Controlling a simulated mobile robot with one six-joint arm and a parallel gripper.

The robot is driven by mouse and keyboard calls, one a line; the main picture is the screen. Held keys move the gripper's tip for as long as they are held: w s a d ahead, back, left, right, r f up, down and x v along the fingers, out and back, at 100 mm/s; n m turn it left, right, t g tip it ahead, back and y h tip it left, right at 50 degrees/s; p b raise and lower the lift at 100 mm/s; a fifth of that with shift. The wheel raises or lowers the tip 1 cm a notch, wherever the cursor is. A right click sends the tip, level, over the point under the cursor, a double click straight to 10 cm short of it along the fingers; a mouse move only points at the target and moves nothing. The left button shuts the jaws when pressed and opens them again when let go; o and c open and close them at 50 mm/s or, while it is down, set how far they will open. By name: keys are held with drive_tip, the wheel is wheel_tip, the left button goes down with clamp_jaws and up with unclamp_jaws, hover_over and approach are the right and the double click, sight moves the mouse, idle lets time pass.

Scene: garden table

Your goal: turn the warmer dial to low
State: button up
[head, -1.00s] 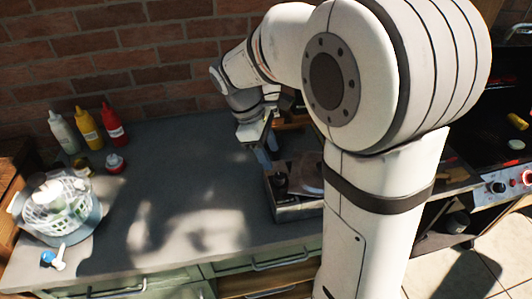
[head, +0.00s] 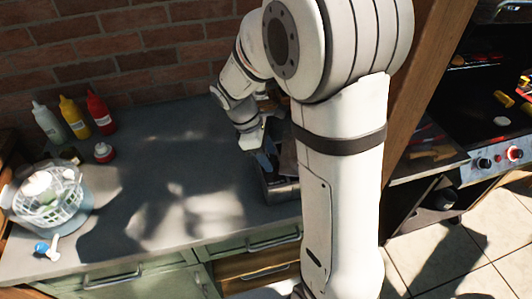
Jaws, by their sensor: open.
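A control panel (head: 497,160) runs along the front of the black grill at the right edge. It carries a red dial (head: 515,154) and a dark dial (head: 484,163). I cannot tell which of them, if either, is the warmer dial, and their settings are too small to read. My gripper (head: 265,160) is far to the left of the panel, pointing down at a grey metal box (head: 280,190) on the counter. It is open. My arm hides much of the box and what is in it.
The grey counter (head: 150,215) has bare room left of the box. Several sauce bottles (head: 73,117) and a salad spinner (head: 48,195) stand at its left. A wooden post (head: 425,85) rises between my arm and the grill (head: 480,105). Tiled floor (head: 440,265) lies at lower right.

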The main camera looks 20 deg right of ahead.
drive_tip(key=shift+c, duration=0.5)
drive_tip(key=c, duration=0.8)
drive_tip(key=shift+a, duration=0.2)
drive_tip(key=shift+c, duration=0.3)
drive_tip(key=shift+d, duration=0.15)
drive_tip(key=shift+m, duration=0.3)
drive_tip(key=m, duration=0.2)
drive_tip(key=m+g+y+p, duration=0.1)
drive_tip(key=m, duration=0.1)
drive_tip(key=shift+w+d+m+g, duration=0.15)
drive_tip(key=shift+m+g, duration=0.15)
drive_tip(key=m+y, duration=0.1)
drive_tip(key=m, duration=0.2)
drive_tip(key=m+g+y, duration=0.1)
drive_tip(key=m, duration=0.2)
drive_tip(key=shift+d+p, duration=0.15)
drive_tip(key=shift+p, duration=0.15)
drive_tip(key=shift+f+m+y, duration=0.1)
drive_tip(key=shift+m+y, duration=0.2)
drive_tip(key=shift+m, duration=0.1)
